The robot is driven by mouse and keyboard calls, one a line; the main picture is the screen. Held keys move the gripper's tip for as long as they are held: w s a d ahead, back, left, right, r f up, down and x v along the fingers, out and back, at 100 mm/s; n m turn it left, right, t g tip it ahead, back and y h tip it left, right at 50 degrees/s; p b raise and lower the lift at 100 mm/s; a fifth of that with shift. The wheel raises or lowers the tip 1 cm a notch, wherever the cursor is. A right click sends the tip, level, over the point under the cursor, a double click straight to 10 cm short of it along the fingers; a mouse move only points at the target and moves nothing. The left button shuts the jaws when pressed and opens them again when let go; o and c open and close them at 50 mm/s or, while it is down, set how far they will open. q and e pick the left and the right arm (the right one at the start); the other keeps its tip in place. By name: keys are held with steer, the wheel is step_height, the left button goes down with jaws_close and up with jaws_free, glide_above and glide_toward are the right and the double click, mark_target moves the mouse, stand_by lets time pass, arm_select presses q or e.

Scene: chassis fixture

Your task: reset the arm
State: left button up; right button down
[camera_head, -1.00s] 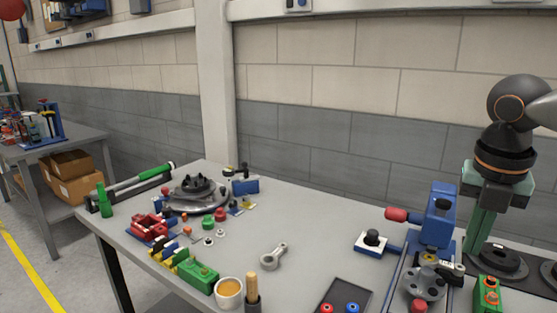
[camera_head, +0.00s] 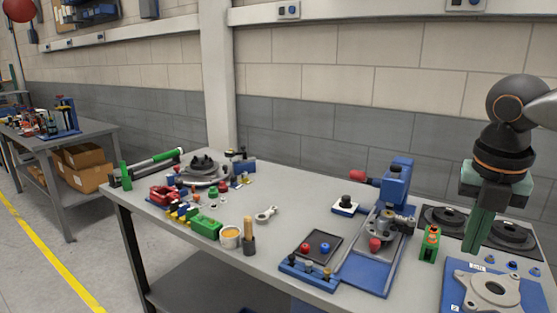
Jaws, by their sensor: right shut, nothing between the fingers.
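My right gripper (camera_head: 473,248) hangs from the right side of the head view, pointing down with its long green fingers together and nothing between them. It is in front of the dark round fixtures at the table's right end, to the right of a small green and orange block (camera_head: 430,244). The blue and grey plate (camera_head: 487,290) lies below and to the right of the fingertips. Whether the fingertips touch anything cannot be told. My left gripper is not in view.
The grey table (camera_head: 300,205) holds a blue press fixture (camera_head: 396,185), a dark tray with red and blue buttons (camera_head: 312,246), a cup (camera_head: 231,238) and a green block (camera_head: 206,228). A round dark assembly (camera_head: 203,168) stands at the far left. The table's middle is fairly clear.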

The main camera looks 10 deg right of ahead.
step_height(320, 180, down, 28)
steer(key=a+r+m+t+y+p, duration=0.1)
steer(key=a+m+t+y+p, duration=0.1)
steer(key=m+t+y, duration=0.9)
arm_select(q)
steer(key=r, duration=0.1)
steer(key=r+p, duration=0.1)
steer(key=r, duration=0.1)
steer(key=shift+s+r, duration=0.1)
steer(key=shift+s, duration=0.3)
arm_select(e)
steer(key=s+a+f+m+g+h, duration=0.1)
steer(key=s+a+f+m+h, duration=0.2)
steer(key=s+a+f+m, duration=0.4)
steer(key=s+a+f+m+g+h, duration=0.2)
steer(key=s+a+f+m+h, duration=0.2)
steer(key=f, duration=0.7)
steer(key=s+a+m, duration=0.2)
steer(key=a+m, duration=0.2)
steer(key=a, duration=0.1)
steer(key=shift+s, duration=0.35)
